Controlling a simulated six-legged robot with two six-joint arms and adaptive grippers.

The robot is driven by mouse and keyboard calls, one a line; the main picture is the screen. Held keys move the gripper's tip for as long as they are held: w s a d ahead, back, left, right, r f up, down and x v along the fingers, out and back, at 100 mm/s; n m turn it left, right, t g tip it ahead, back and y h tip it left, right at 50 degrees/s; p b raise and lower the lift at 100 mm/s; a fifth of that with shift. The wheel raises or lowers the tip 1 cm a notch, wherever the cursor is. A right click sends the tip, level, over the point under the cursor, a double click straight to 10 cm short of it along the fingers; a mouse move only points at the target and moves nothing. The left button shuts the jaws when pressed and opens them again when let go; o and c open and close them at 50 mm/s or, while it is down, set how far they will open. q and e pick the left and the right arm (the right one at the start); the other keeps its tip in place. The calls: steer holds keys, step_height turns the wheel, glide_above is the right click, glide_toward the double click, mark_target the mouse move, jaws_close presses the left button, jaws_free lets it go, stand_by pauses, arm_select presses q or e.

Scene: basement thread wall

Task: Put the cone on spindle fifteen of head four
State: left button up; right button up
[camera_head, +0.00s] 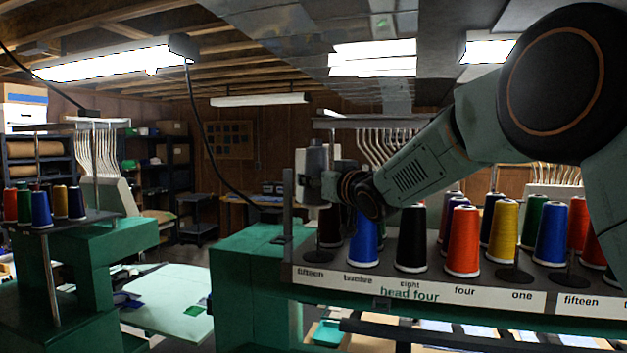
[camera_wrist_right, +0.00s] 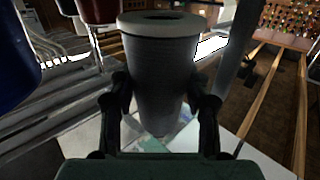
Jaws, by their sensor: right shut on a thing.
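My left gripper is not in view.
A grey post (camera_head: 287,205) rises at the rack's left end. Another threaded machine (camera_head: 90,255) stands left.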

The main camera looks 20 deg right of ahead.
mark_target(324, 206)
steer(key=shift+s+d+f, duration=0.25)
steer(key=shift+s+f, duration=0.25)
steer(key=shift+s, duration=0.05)
steer(key=f+b, duration=0.2)
steer(key=shift+w+f, duration=0.35)
steer(key=shift+f, duration=0.05)
steer(key=shift+s+a+f+b, duration=0.1)
steer(key=shift+s+f+b, duration=0.05)
steer(key=shift+f+b, duration=0.4)
steer(key=shift+s+a+f+b, duration=0.15)
steer(key=shift+f+b, duration=0.15)
steer(key=shift+b, duration=0.3)
steer(key=shift+w+d+f+b, duration=0.1)
steer(key=shift+w+f+b, duration=0.05)
steer(key=shift+f+b, duration=0.85)
steer(key=shift+w+d+f+b, duration=0.15)
steer(key=shift+f+b, duration=0.5)
steer(key=shift+f, duration=0.5)
steer(key=shift+a+f, duration=0.15)
steer(key=shift+s, duration=0.25)
